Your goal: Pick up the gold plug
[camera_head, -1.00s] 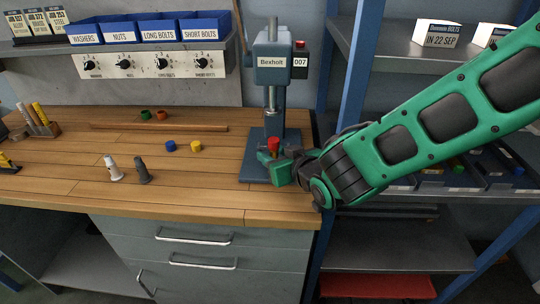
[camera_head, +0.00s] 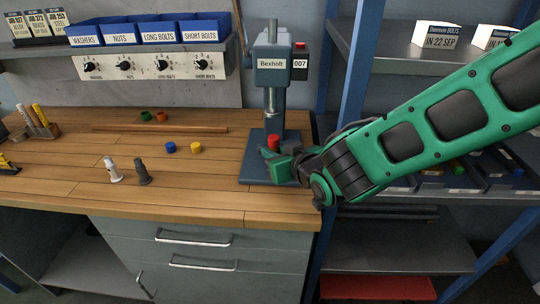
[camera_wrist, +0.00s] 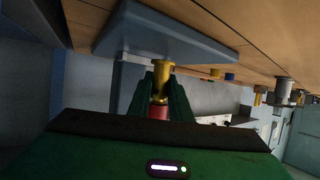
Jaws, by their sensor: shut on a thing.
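The gold plug (camera_wrist: 161,78) is between the two green fingers of my gripper (camera_wrist: 160,95) in the wrist view, and the fingers are closed on it. A red part (camera_wrist: 153,112) sits at its end nearer my palm; the red also shows in the head view (camera_head: 273,142). My gripper (camera_head: 281,160) is at the base (camera_head: 255,170) of the blue-grey Bexholt press (camera_head: 270,75), in front of its column. I cannot tell whether the plug touches the base. In the head view the plug's gold body is hidden by my gripper.
A blue cap (camera_head: 171,147) and a yellow cap (camera_head: 196,147) stand on the wooden bench (camera_head: 80,190). A white plug (camera_head: 113,170) and a dark grey plug (camera_head: 142,172) stand further left. A blue shelf post (camera_head: 352,75) is close behind my arm. The bench's front middle is clear.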

